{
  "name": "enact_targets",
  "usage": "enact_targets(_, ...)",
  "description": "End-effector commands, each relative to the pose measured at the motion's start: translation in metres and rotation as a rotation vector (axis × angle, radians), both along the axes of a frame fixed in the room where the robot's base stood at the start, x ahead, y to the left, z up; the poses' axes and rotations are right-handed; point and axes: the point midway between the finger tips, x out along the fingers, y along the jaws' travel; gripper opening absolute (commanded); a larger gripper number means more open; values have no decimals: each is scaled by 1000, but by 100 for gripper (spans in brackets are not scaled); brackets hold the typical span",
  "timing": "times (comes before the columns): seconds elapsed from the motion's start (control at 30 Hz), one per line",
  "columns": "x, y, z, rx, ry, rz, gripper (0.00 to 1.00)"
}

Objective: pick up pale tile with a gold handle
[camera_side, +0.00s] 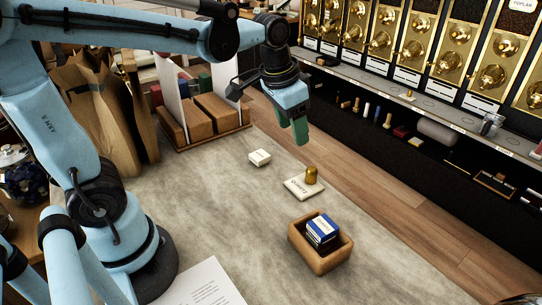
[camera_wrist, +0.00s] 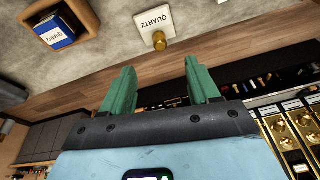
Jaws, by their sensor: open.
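The pale tile (camera_side: 303,187) lies flat on the grey table near its right edge, with a gold handle (camera_side: 311,175) standing up from it. In the wrist view the tile (camera_wrist: 153,25) reads "QUARTZ", and its gold handle (camera_wrist: 159,42) points toward my gripper. My gripper (camera_side: 300,138) hangs above and beyond the tile in the side view, near the table edge, apart from it. In the wrist view my gripper's green fingers (camera_wrist: 161,85) are spread with nothing between them.
A wooden tray (camera_side: 322,257) holding a blue box (camera_side: 321,232) stands near the tile. A small white block (camera_side: 259,158) lies behind it. A wooden rack (camera_side: 207,118) and paper bags (camera_side: 107,100) stand further back. Shelves with gold dispensers (camera_side: 430,45) line the right.

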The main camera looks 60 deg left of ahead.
Motion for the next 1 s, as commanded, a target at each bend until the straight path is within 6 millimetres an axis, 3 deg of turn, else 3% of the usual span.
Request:
enact_targets(0.2, 39, -1, -10, 14, 152, -72, 61)
enact_targets(0.4, 59, -1, -23, 18, 246, -118, 61)
enact_targets(0.63, 64, -2, -36, 19, 277, -133, 61)
enact_targets(1.0, 64, -2, -88, 19, 275, -132, 61)
